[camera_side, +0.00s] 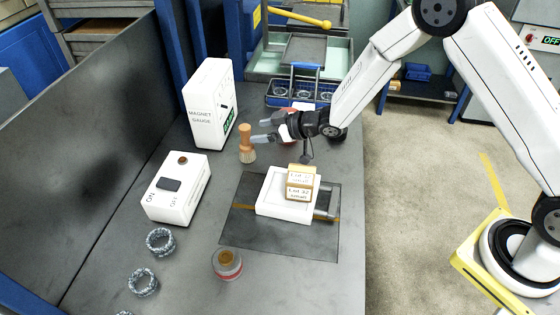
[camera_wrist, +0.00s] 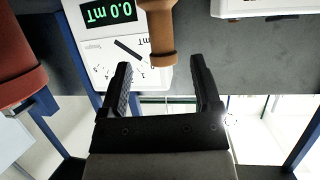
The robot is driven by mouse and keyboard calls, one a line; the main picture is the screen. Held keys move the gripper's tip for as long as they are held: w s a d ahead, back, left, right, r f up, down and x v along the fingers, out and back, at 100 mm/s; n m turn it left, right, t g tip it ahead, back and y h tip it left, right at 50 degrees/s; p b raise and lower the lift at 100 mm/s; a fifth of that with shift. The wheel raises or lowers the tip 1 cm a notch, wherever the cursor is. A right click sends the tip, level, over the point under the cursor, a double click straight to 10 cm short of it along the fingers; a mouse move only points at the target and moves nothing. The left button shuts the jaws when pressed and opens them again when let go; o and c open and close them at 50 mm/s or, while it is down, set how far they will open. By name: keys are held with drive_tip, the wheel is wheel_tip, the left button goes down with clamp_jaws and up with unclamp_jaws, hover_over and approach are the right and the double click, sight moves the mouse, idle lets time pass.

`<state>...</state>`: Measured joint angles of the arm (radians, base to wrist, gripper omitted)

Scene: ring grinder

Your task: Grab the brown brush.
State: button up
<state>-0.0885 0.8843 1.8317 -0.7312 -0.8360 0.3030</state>
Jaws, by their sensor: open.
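The brown brush (camera_side: 246,143) stands upright on the bench, wooden handle up and pale bristles down, in front of the magnet gauge. In the wrist view its brown handle (camera_wrist: 162,32) comes down from the top edge; the bristles are out of frame. My gripper (camera_side: 262,131) is just right of the handle in the side view, held roughly level above the bench. In the wrist view my gripper (camera_wrist: 161,72) is open and empty. The handle's end lies between the lines of the two fingers, near their tips, with a gap to each finger.
The white magnet gauge (camera_side: 211,104) stands close behind the brush. An ON/OFF box (camera_side: 177,190) is to the left. A white block with stacked labelled boxes (camera_side: 301,184) sits below the gripper. A round tin (camera_side: 227,264) and grey rings (camera_side: 160,242) are nearer.

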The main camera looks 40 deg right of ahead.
sight(241, 144)
drive_tip(key=shift+x, duration=0.95)
drive_tip(key=shift+x, duration=2.6)
drive_tip(key=shift+s+a, duration=0.1)
drive_tip(key=shift+s, duration=0.05)
clamp_jaws()
drive_tip(key=shift+r, duration=0.1)
